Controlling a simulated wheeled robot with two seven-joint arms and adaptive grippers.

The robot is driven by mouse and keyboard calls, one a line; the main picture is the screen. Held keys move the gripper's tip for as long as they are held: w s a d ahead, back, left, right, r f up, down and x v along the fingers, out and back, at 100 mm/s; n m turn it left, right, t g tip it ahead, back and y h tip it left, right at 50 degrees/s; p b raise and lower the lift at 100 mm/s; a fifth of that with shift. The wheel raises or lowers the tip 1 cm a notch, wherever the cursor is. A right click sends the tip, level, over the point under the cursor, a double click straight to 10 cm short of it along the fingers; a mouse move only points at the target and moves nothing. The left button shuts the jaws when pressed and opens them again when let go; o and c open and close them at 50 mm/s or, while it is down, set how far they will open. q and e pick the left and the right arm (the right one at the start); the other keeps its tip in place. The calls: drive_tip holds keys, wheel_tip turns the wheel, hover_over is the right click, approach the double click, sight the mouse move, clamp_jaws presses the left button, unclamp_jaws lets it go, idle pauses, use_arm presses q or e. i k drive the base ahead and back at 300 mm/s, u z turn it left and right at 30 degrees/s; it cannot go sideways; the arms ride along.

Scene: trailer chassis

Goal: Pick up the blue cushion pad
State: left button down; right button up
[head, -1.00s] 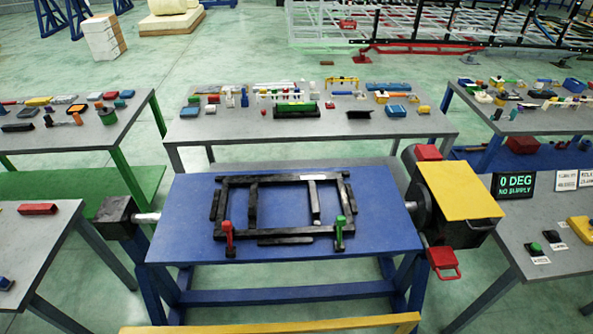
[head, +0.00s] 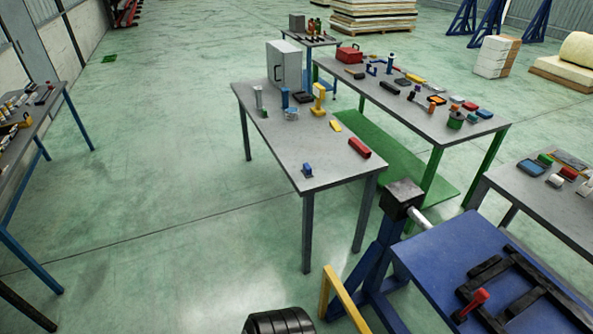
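I cannot tell for sure which thing is the blue cushion pad. Several small blue things show in the head view. A flat blue block (head: 530,167) lies on the grey table at the right edge. Another flat blue piece (head: 484,113) lies near the right end of the long grey table with green legs. A small blue item (head: 308,170) stands near the front corner of the nearer grey table. None of them is held. Neither of my grippers is in view.
The floor (head: 160,150) at left centre is open.

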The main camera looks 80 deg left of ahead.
sight(306, 169)
drive_tip(key=u, duration=2.55)
drive_tip(key=k, duration=0.15)
drive_tip(key=z, duration=0.1)
